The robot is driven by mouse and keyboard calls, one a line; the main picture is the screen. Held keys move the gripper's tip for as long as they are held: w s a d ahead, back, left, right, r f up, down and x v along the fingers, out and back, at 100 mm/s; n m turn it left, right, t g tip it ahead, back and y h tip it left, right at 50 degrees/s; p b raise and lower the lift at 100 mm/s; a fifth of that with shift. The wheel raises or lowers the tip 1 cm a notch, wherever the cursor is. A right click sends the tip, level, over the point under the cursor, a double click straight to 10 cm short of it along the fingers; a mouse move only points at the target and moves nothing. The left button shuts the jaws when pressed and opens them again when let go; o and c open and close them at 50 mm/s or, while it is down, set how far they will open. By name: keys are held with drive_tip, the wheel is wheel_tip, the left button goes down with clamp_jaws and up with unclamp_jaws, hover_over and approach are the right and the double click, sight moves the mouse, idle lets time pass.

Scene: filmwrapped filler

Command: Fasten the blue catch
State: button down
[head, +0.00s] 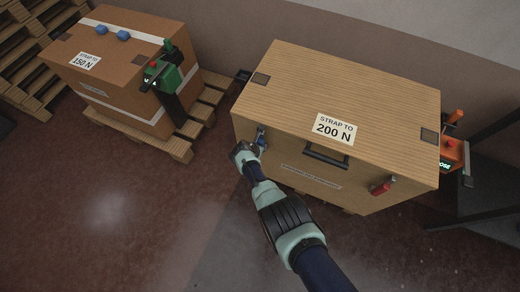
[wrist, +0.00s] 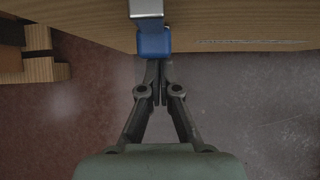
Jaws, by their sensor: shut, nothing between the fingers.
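The blue catch (head: 260,142) is on the front face of the large wooden crate (head: 310,85), near its left end. In the wrist view the blue catch (wrist: 154,43) hangs below a pale metal plate (wrist: 147,8) at the crate's edge. My gripper (head: 250,152) is at the catch in the head view and partly covers it. In the wrist view my gripper (wrist: 155,65) has its fingers together, with the tips at the catch's lower end. I cannot tell whether they touch it. A red catch (head: 381,188) is near the crate's right end.
A black handle (head: 326,155) sticks out between the two catches. A smaller box (head: 110,60) with a green tool (head: 163,72) stands on a pallet (head: 180,148) at the left. An orange device (head: 453,152) is at the crate's right side. The floor in front is clear.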

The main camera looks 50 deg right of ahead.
drive_tip(key=shift+w+d+r, duration=0.15)
drive_tip(key=shift+d+r, duration=0.1)
drive_tip(key=shift+d, duration=0.2)
drive_tip(key=shift+d+r, duration=0.1)
idle(0.4)
drive_tip(key=shift+r, duration=0.1)
